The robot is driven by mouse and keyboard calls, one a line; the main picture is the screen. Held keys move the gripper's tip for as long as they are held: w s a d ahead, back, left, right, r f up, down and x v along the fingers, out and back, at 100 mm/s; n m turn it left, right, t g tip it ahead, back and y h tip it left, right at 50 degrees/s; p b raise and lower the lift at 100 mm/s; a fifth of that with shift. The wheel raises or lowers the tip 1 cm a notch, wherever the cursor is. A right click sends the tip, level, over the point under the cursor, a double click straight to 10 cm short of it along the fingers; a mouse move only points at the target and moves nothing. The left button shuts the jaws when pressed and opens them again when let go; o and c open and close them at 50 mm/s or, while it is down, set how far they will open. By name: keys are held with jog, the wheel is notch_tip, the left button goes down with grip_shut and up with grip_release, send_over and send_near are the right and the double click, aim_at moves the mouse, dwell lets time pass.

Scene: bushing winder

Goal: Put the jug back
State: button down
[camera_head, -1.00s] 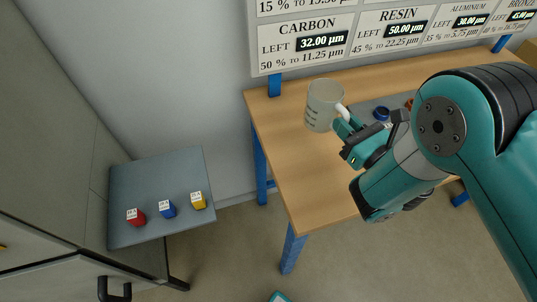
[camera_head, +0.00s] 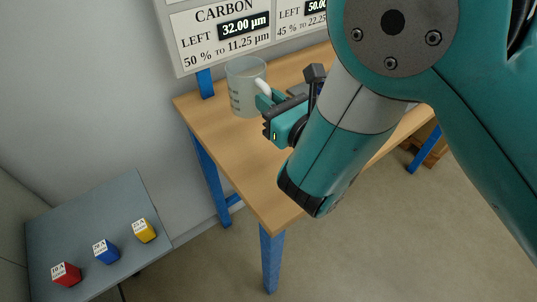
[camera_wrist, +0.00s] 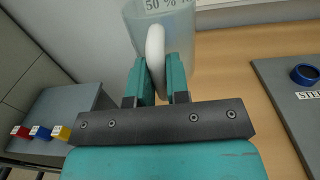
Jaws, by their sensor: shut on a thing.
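The jug (camera_head: 243,88) is a pale, translucent grey cup with dark marks on its side and a white handle. In the head view it is upright at the left back corner of the wooden table; I cannot tell whether its base touches the wood. My gripper (camera_head: 264,98) reaches it from the right and is shut on the handle. In the wrist view the jug (camera_wrist: 178,40) is at the top, and the white handle stands between the two teal fingers of my gripper (camera_wrist: 158,78). My arm hides much of the table's right part.
The wooden table (camera_head: 232,165) has bare wood in front of the jug. A grey mat (camera_wrist: 285,95) with a blue ring (camera_wrist: 304,74) lies to the right. A lower grey table (camera_head: 95,215) at left holds red, blue and yellow blocks. A sign board (camera_head: 222,35) hangs behind.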

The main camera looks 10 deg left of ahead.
notch_tip(320, 180, down, 10)
jog(key=b, duration=0.8)
jog(key=shift+f, duration=0.25)
jog(key=shift+f+b, duration=0.15)
jog(key=shift+b, duration=0.15)
jog(key=c, duration=1.1)
grip_release()
